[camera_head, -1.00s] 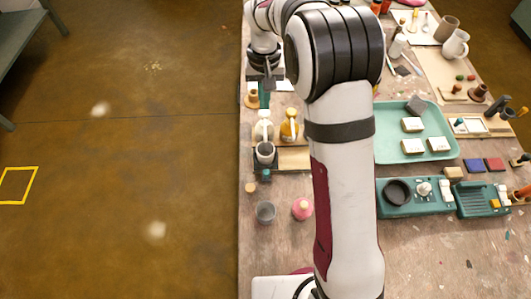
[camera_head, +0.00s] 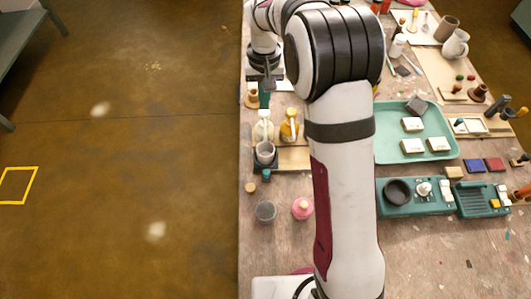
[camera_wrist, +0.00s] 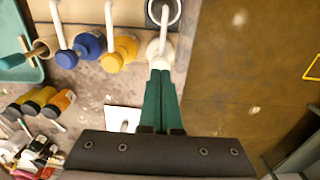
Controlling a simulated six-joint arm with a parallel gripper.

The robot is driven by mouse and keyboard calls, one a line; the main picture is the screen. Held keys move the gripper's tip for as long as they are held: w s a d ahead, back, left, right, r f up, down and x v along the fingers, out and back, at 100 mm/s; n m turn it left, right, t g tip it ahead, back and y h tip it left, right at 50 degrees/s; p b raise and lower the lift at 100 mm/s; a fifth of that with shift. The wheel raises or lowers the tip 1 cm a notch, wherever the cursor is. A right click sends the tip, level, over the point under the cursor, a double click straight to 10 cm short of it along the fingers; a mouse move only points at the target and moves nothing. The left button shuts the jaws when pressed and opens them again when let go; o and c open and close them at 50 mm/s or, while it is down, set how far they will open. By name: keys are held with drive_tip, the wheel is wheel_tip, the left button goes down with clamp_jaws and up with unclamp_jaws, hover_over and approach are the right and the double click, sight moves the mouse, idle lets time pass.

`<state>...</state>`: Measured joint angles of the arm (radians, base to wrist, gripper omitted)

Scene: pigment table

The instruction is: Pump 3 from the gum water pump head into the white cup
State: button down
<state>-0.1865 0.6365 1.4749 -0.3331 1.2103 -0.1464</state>
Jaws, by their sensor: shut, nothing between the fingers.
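A white pump bottle (camera_head: 264,131) stands at the table's left edge, and its pale pump head also shows in the wrist view (camera_wrist: 160,52). I take it for the gum water pump; no label is readable. The white cup (camera_head: 265,150) stands on a dark square base in front of it, under the spout end. It shows at the top of the wrist view (camera_wrist: 175,14). My gripper (camera_wrist: 161,72) has its green fingers shut together and empty, with the tips at the pump head in the picture. Whether they touch it, I cannot tell.
A yellow pump bottle (camera_head: 289,128) stands close beside the white one. A blue pump bottle (camera_wrist: 88,46) shows further left in the wrist view. A grey cup (camera_head: 265,212) and a pink bottle (camera_head: 302,208) stand nearer. The teal tray (camera_head: 450,120) lies right of my arm.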

drive_tip(key=shift+f, duration=1.5)
drive_tip(key=shift+r, duration=1.5)
drive_tip(key=shift+f, duration=1.5)
drive_tip(key=shift+r, duration=1.5)
